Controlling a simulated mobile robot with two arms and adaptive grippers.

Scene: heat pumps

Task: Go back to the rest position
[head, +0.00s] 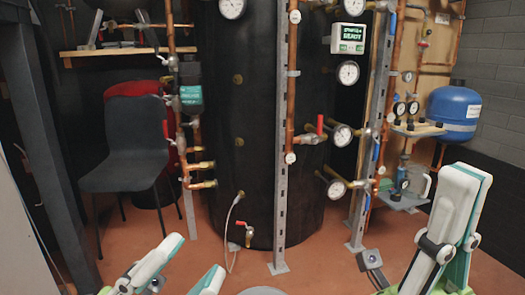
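White and teal links of my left arm show low at the left and centre bottom, cut off by the lower edge. White and teal links of my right arm stand at the lower right, bent upward.
A big black tank (239,125) stands ahead, with copper pipes, gauges and valves in front. A black chair (123,150) is at the left. A blue vessel (454,108) is at the right. Reddish floor lies between.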

